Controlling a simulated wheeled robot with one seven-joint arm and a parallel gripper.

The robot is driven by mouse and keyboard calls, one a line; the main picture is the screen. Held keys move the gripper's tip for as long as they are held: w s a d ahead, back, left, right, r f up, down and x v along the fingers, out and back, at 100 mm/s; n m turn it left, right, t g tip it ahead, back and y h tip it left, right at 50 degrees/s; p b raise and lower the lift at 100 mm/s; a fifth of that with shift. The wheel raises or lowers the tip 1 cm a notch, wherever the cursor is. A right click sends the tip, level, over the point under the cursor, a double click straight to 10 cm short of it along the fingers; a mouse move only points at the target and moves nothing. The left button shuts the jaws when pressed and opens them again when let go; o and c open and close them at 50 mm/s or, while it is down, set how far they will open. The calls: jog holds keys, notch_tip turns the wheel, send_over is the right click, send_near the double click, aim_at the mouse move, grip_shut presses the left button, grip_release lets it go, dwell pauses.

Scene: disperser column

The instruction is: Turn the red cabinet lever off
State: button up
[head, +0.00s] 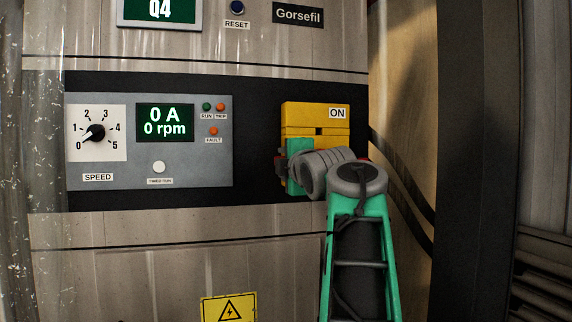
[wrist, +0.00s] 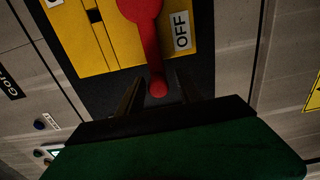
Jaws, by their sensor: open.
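The red lever (wrist: 149,45) is mounted on a yellow plate (wrist: 92,38). In the wrist view its round hub is at the top and its handle runs down past the plate's edge, close beside the OFF label (wrist: 182,30). My gripper (wrist: 158,80) is open, with one dark finger on each side of the handle's knob end; I cannot tell whether either finger touches it. In the head view the yellow plate (head: 304,116) shows its ON label (head: 337,113) at the upper right. My arm hides the lower plate and nearly all of the lever there.
Left of the plate is a grey control panel (head: 200,170) with a speed dial (head: 95,133), a display (head: 165,122) reading 0 A and 0 rpm, and small lamps. A yellow warning sign (head: 229,308) is below. A dark post (head: 462,150) stands to the right.

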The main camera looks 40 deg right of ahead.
jog(key=shift+s, duration=0.1)
jog(key=v, duration=0.7)
jog(key=shift+s+a, duration=0.2)
jog(key=shift+s, duration=0.1)
jog(key=w+a+f+m+g+y+p, duration=0.4)
jog(key=w+a+p, duration=0.35)
jog(key=p, duration=0.55)
jog(key=s+a+f+m+g+y+p, duration=0.2)
jog(key=a+f+m+p, duration=0.2)
jog(key=a+f+p, duration=0.45)
jog(key=s+a+f+m+g+y+p, duration=0.1)
jog(key=s+a+f+m+g+p, duration=0.3)
jog(key=s+a+f, duration=0.9)
jog(key=s+a+g+p, duration=0.1)
jog(key=g+p, duration=0.2)
jog(key=p, duration=0.1)
jog(key=shift+a+m+y, duration=0.3)
jog(key=shift+m+y, duration=0.1)
